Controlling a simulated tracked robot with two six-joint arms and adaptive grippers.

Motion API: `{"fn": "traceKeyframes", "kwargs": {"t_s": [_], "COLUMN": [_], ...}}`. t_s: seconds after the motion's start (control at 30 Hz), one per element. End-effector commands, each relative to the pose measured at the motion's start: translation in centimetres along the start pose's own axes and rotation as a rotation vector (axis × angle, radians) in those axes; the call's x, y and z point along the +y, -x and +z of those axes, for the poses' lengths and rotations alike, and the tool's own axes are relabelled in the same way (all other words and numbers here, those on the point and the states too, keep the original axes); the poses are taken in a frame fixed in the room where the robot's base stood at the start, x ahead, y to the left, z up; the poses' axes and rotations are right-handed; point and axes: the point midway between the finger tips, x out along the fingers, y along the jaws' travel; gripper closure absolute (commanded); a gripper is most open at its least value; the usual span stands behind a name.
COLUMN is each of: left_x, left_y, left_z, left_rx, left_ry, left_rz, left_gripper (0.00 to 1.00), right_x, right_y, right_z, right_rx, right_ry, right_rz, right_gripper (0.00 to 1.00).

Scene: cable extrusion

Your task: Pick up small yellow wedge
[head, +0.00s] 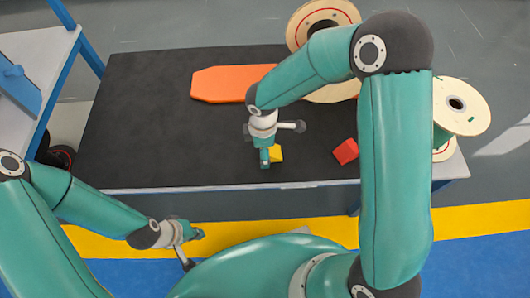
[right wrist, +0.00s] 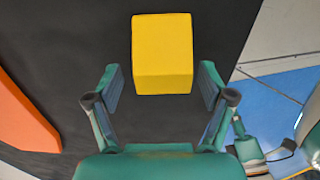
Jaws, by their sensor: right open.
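The small yellow wedge (head: 276,154) lies on the black table top near its front edge. My right gripper (head: 265,160) is over the table, just left of the wedge and partly covering it in the head view. In the right wrist view, the wedge (right wrist: 162,52) shows as a yellow block between the two spread fingers of the right gripper (right wrist: 160,82), with a gap on each side. The fingers hold nothing. My left gripper (head: 199,234) is low in front of the table, away from the wedge; its fingers are too small to read.
A red block (head: 345,151) lies right of the wedge. An orange board (head: 220,84) lies further back; its edge also shows in the right wrist view (right wrist: 20,120). Cable spools (head: 462,106) stand at the right. The table's left part is clear.

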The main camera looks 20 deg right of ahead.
Motion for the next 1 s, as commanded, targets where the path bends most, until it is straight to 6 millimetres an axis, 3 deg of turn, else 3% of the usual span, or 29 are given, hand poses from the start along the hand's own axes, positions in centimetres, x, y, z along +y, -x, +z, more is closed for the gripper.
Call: {"fn": "traceKeyframes", "kwargs": {"t_s": [0.2, 0.6, 1.0], "left_x": [0.01, 0.01, 0.12], "left_y": [0.03, 0.03, 0.33], "left_z": [0.00, 0.00, 0.00], "left_rx": [0.000, 0.000, 0.000], "left_ry": [0.000, 0.000, 0.000], "left_rz": [0.000, 0.000, 0.000], "left_gripper": [1.00, 1.00, 1.00], "right_x": [0.02, 0.04, 0.07], "right_y": [0.01, 0.03, 0.84], "right_z": [-0.02, -0.05, -0.07], "right_rx": [0.000, 0.000, 0.000], "right_ry": [0.000, 0.001, 0.001], "right_rz": [0.001, 0.001, 0.002], "right_gripper": [0.20, 0.84, 0.84]}}
